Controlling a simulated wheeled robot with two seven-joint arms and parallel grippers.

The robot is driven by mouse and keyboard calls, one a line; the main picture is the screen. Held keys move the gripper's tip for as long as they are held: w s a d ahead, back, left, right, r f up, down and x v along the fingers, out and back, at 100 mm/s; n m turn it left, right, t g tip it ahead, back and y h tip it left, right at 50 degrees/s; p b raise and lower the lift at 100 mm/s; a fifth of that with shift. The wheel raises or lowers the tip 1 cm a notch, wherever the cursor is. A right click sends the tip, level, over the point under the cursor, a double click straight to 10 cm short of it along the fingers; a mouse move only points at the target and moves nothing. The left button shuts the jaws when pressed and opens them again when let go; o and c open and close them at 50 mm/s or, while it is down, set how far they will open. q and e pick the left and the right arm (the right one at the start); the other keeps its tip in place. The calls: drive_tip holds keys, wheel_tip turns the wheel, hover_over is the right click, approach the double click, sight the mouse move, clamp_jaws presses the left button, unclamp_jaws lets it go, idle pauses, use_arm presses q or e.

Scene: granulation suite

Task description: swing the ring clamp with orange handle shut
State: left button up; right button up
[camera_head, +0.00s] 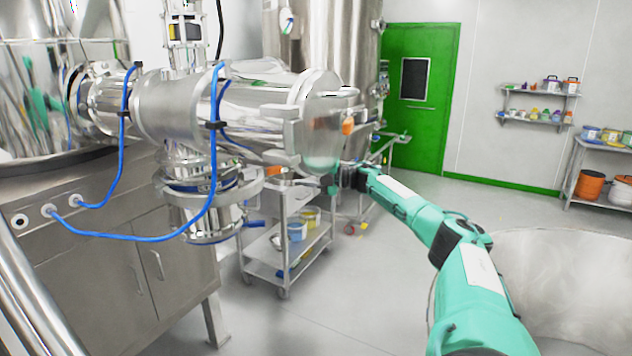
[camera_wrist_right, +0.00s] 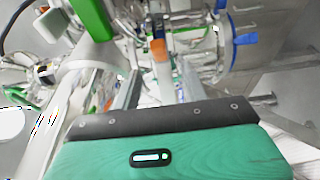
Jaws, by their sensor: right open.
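The orange handle (camera_head: 348,125) of the ring clamp is at the right end of a large horizontal steel cylinder (camera_head: 250,105). The clamp's metal ring (camera_head: 300,100) is around the cylinder's end flange. How far its parts stand apart is hard to tell. My right gripper (camera_head: 338,178) is just below the orange handle and is small in the head view. In the right wrist view my right gripper (camera_wrist_right: 161,82) is open, its two fingers apart with nothing gripped. The orange handle (camera_wrist_right: 158,48) shows between and beyond the fingers. My left gripper is not in view.
A steel cart (camera_head: 285,250) with tubs stands behind and below the cylinder. Blue hoses (camera_head: 130,238) loop in front of the steel cabinet (camera_head: 115,290). A blue handle (camera_head: 250,223) sits on the lower fitting. A large round vessel (camera_head: 550,270) is at the right. Floor between is clear.

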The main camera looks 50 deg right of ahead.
drive_tip(key=shift+b+v, duration=0.6)
drive_tip(key=shift+v, duration=1.35)
